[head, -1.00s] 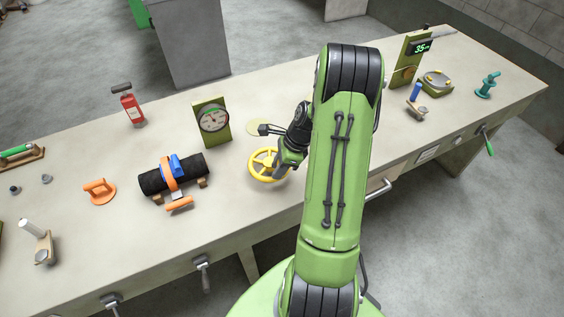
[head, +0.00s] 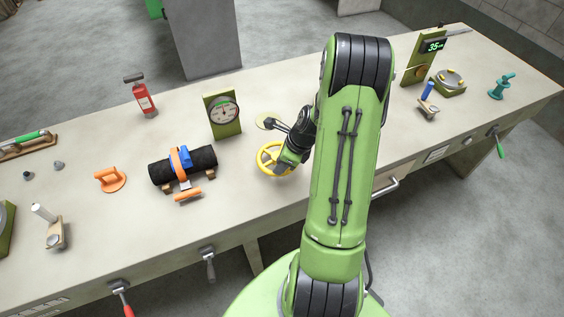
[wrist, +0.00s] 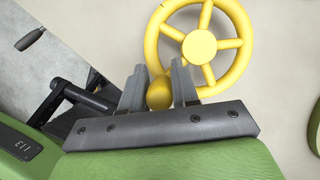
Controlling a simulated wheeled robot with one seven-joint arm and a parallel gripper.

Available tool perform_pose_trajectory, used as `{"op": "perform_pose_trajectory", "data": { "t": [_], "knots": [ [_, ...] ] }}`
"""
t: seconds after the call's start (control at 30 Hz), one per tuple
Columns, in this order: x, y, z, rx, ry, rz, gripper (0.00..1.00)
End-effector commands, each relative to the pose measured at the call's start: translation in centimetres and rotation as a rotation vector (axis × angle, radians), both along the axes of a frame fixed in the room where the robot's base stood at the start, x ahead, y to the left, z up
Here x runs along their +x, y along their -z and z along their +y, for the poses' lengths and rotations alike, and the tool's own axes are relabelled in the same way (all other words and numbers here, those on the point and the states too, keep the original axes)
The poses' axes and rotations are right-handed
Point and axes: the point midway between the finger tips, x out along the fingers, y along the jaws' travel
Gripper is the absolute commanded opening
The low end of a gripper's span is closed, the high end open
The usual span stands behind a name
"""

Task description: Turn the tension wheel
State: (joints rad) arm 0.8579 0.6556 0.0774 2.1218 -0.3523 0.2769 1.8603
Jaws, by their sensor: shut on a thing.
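The tension wheel is a yellow spoked handwheel (head: 268,150) on the bench, near the middle of the head view. In the wrist view the wheel (wrist: 200,46) fills the upper right, with its hub and spokes plain. My gripper (wrist: 159,92) has its two grey fingers on either side of a yellow knob (wrist: 158,94) at the wheel's rim and is shut on it. In the head view my gripper (head: 288,160) is at the right side of the wheel and hides part of it. The dial gauge (head: 223,112) on a green plate stands behind the wheel.
A black roll with an orange strap (head: 182,168) lies left of the wheel. A green display post (head: 424,55) stands at the right. Bench top between the wheel and the roll is clear.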

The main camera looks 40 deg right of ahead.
Motion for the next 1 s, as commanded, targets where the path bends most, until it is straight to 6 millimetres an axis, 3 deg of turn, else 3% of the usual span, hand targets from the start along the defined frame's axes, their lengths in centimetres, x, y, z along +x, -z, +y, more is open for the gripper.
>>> {"op": "perform_pose_trajectory", "data": {
  "t": [0.03,0.07,0.2,0.47,0.57,1.0],
  "knots": [
    [0.1,-0.1,0.0,0.0,-0.003,-0.005,0.0],
    [0.1,-0.1,0.1,0.0,-0.003,-0.005,0.31],
    [0.1,-0.1,0.0,0.0,-0.002,-0.004,0.51],
    [0.0,-0.1,0.0,0.0,-0.002,-0.001,0.51],
    [-0.2,-1.0,-0.3,-0.002,-0.001,-0.003,0.51],
    [-3.9,-12.0,-2.8,-0.004,-0.001,-0.005,0.51]
  ]
}}
